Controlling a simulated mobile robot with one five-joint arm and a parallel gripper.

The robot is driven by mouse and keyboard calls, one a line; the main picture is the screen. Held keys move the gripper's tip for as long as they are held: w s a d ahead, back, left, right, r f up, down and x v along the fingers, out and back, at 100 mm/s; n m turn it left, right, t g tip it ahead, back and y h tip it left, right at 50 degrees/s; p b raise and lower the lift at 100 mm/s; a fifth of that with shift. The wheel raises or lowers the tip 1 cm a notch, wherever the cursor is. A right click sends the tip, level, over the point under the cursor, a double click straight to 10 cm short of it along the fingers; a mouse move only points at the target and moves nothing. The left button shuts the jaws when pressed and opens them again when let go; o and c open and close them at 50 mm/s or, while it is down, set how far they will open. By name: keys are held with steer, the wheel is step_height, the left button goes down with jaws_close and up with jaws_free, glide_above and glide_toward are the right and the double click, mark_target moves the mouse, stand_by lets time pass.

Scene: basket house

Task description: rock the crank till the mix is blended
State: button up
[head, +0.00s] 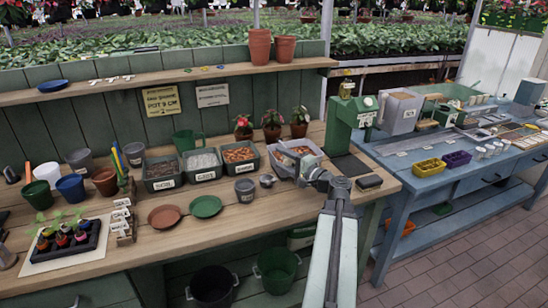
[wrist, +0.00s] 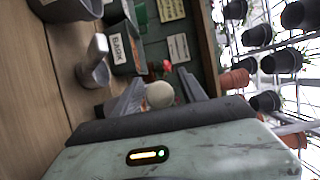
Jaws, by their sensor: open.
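A pale tub (head: 293,151) with brownish mix in it stands on the wooden bench, left of a green machine. My gripper (head: 308,172) is at the front of this tub in the head view, and the arm hides part of it. In the wrist view my gripper (wrist: 160,98) is open, with a round cream knob (wrist: 160,94) between or just beyond its two dark fingers. The knob looks like a crank handle, but the crank arm is hidden. I cannot tell whether the fingers touch the knob.
The green machine (head: 346,124) stands close at right. Labelled bins (head: 203,164) line the bench at left. A grey scoop (head: 267,181) and a grey pot (head: 245,190) lie nearby. Two saucers (head: 205,207) are further left. The bench's front edge (head: 240,243) is clear.

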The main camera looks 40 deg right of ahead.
steer(key=shift+a, duration=0.1)
jaws_close()
stand_by(1.2)
